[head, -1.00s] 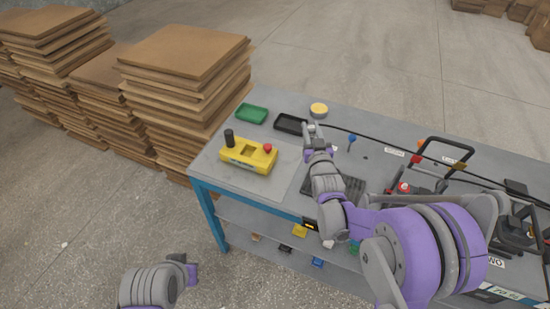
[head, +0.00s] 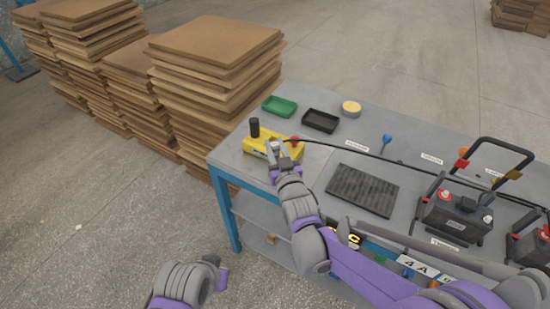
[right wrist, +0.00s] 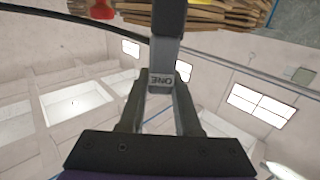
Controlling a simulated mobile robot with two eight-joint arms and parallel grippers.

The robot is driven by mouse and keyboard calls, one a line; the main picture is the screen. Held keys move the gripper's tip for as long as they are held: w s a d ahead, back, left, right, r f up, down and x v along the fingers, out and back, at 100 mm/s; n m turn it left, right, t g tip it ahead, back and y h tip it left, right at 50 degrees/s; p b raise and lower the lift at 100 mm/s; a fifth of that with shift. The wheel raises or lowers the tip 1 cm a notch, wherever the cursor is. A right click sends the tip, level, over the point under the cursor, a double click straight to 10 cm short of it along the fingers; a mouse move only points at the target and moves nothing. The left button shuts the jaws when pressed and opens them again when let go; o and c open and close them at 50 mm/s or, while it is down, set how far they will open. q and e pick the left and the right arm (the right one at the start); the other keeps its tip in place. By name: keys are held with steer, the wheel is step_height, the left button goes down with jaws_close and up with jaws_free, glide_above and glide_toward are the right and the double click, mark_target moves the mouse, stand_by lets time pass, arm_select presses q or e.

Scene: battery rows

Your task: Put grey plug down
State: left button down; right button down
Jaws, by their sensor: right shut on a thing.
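My right gripper (head: 280,152) is shut on the grey plug (head: 274,146), at the front face of the yellow box (head: 258,145). In the right wrist view the plug (right wrist: 161,80) sits between the fingers and shows the letters "ONE". I cannot tell whether the plug touches the box, as the gripper covers that side. My left gripper (head: 220,274) is low at the bottom left, off the table; its fingers do not show clearly.
A black cable (head: 400,160) runs across the table (head: 320,160). Green (head: 280,106) and black (head: 320,120) trays and a yellow disc (head: 351,108) lie behind. A dark ribbed mat (head: 362,191) and black battery units (head: 455,215) are to the right. Board stacks (head: 215,80) stand left.

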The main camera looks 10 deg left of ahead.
steer(key=shift+f+b, duration=0.4)
steer(key=shift+f, duration=1.9)
steer(key=shift+f, duration=0.15)
steer(key=c, duration=0.6)
jaws_free()
steer(key=shift+r, duration=0.3)
steer(key=v, duration=1.2)
